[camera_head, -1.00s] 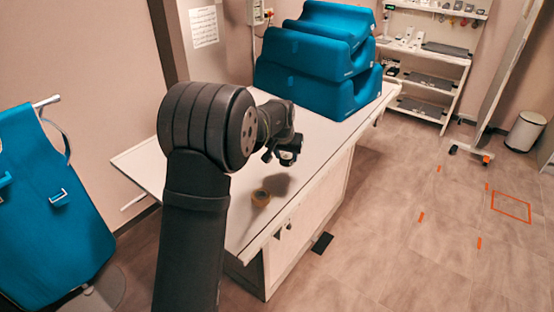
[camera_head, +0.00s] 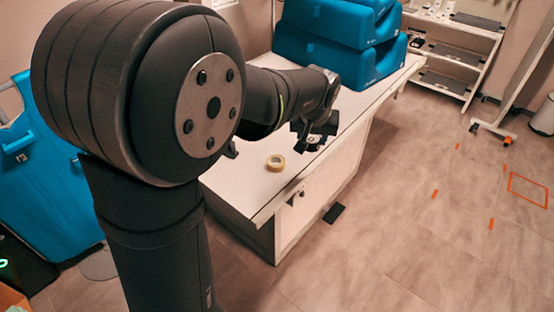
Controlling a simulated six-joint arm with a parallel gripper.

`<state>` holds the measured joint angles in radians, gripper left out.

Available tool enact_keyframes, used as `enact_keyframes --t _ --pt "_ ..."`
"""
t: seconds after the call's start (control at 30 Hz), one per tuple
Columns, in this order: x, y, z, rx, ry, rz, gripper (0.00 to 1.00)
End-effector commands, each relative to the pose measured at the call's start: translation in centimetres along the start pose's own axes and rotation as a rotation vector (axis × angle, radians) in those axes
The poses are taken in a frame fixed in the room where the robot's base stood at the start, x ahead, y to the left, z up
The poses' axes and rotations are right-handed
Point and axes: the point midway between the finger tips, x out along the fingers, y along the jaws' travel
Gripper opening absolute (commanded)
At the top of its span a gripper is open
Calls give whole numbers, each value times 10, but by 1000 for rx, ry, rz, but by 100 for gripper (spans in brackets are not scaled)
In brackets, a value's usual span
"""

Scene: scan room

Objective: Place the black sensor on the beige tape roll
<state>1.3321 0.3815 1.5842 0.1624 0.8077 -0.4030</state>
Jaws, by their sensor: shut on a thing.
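The beige tape roll (camera_head: 275,163) lies flat on the white table (camera_head: 237,193), near its front end. My gripper (camera_head: 312,140) is above the table, to the right of the tape roll and apart from it in the picture. It is shut on the black sensor (camera_head: 314,143), a small dark thing at the fingertips. The sensor is small and dark against the gripper, so its exact outline and tilt are hard to tell. My arm hides part of the table's left side.
Blue foam cushions (camera_head: 335,45) are stacked at the far end of the table. A blue apron (camera_head: 38,190) hangs at the left. A white shelf (camera_head: 455,50) stands at the back right. The table top around the tape roll is clear, and the floor at right is open.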

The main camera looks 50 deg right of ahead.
Motion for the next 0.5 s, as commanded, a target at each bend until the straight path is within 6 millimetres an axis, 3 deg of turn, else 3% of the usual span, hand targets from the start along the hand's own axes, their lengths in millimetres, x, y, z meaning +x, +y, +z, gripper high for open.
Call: enact_keyframes --t 0.1,0.23,0.5 --pt "-7 -5 14 -22 2 -10 19" --pt "-4 -13 17 -36 1 -15 19" --pt "40 -62 1 -41 0 -17 19"
